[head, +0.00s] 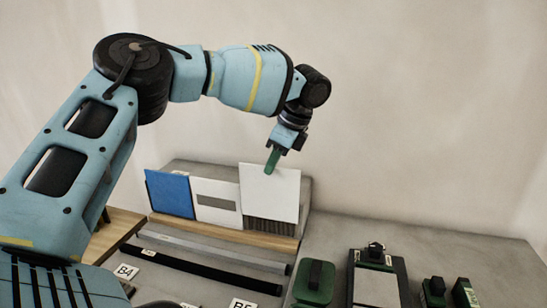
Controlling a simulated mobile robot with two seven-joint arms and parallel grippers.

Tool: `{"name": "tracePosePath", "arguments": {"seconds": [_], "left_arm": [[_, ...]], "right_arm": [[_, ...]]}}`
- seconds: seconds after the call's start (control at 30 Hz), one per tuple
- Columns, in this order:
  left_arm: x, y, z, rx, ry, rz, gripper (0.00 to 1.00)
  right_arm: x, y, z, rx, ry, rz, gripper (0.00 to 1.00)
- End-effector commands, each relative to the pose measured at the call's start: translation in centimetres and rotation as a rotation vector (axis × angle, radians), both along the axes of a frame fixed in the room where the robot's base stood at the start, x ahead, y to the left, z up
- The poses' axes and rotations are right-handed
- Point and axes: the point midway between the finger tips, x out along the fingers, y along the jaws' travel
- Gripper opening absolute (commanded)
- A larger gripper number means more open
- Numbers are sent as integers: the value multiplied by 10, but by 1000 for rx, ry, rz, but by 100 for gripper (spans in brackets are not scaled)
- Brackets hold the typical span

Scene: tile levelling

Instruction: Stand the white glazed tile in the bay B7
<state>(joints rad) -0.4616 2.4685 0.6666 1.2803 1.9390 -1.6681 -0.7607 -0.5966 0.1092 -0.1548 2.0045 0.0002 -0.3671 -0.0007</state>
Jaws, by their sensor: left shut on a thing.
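My left gripper (274,158) is shut on the top edge of a plain white tile (270,195), which I take as the white glazed tile. It hangs upright at the right end of a row of tiles, in front of a dark ribbed surface (270,227) that shows below its lower edge. I cannot tell whether the tile touches anything there. No label reading B7 can be made out. My right gripper is not in view.
A blue tile (170,194) and a white tile with a grey band (217,213) stand left on a wooden ledge (240,236). Labels B4 (126,271) and B5 (242,304) are in front.

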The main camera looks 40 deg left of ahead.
Motion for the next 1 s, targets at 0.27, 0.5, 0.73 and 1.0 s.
{"name": "tracePosePath", "arguments": {"seconds": [0.27, 0.5, 0.73, 1.0], "left_arm": [[0, 0, -25, 2, 1, 0, 0], [0, 0, -46, 1, 0, 1, 0], [0, 0, -60, 0, 0, 0, 0], [0, 0, -65, 0, -2, 0, 0]], "right_arm": [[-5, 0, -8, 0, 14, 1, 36], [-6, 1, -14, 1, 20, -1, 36], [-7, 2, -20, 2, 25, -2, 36], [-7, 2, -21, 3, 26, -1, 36]]}}
